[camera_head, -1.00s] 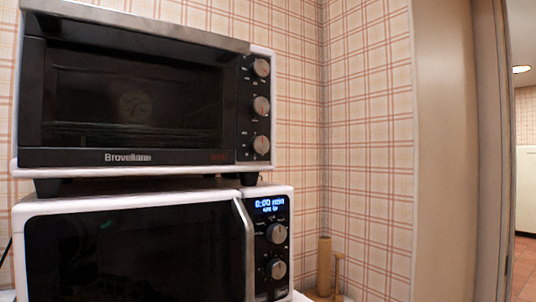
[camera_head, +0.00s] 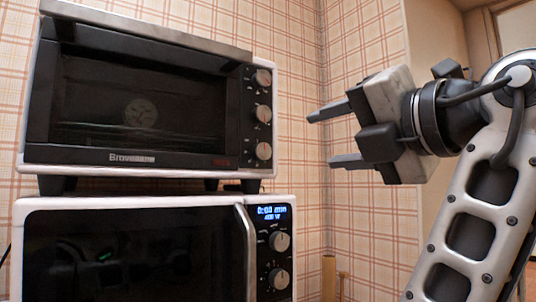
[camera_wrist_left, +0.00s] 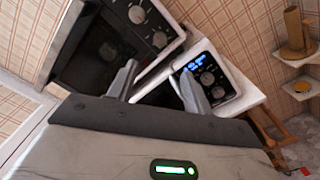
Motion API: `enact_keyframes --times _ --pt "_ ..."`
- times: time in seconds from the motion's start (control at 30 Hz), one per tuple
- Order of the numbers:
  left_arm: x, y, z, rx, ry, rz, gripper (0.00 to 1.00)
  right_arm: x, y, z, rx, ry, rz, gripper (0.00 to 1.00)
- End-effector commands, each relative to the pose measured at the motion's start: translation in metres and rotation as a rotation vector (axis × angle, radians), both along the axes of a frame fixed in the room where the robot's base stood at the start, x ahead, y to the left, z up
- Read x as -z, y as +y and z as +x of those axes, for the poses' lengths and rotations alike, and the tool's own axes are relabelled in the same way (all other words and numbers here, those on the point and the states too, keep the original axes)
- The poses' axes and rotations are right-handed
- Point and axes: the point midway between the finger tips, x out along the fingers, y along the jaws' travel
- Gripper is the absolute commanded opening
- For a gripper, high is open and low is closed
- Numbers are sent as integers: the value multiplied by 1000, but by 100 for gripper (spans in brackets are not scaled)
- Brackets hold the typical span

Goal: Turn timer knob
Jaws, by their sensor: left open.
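The microwave (camera_head: 130,201) has a lit blue display and two round knobs, upper (camera_head: 279,241) and lower (camera_head: 279,279). The black toaster oven (camera_head: 140,157) on top of it has three knobs: top (camera_head: 262,77), middle (camera_head: 263,113) and bottom (camera_head: 264,151). Their labels are too small to tell which is the timer. My left gripper (camera_head: 322,140) is open and empty, to the right of the oven's knobs and apart from them. In the left wrist view, the open fingers (camera_wrist_left: 159,67) point toward the oven and the microwave (camera_wrist_left: 235,80). My right gripper is not in view.
A wooden cylinder (camera_head: 328,278) stands to the right of the microwave; the left wrist view shows it on a small shelf. Plaid walls meet in a corner behind. A doorway is at the right, partly behind my arm.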

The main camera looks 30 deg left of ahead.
Motion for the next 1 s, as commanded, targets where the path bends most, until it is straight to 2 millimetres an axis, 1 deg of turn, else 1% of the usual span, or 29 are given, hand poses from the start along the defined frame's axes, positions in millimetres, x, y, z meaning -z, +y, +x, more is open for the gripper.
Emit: enact_keyframes --times 0.17,0.5,0.7,0.83,1.0 --pt "1 21 8 -3 -2 -6 50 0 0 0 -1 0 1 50" --pt "0 90 37 -2 1 -4 50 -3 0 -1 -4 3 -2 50" --pt "0 124 51 -3 0 -3 50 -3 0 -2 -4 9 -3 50" --pt "-1 137 56 -2 0 -3 50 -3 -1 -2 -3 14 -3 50" --pt "0 145 59 -1 -1 -1 50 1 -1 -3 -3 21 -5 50"
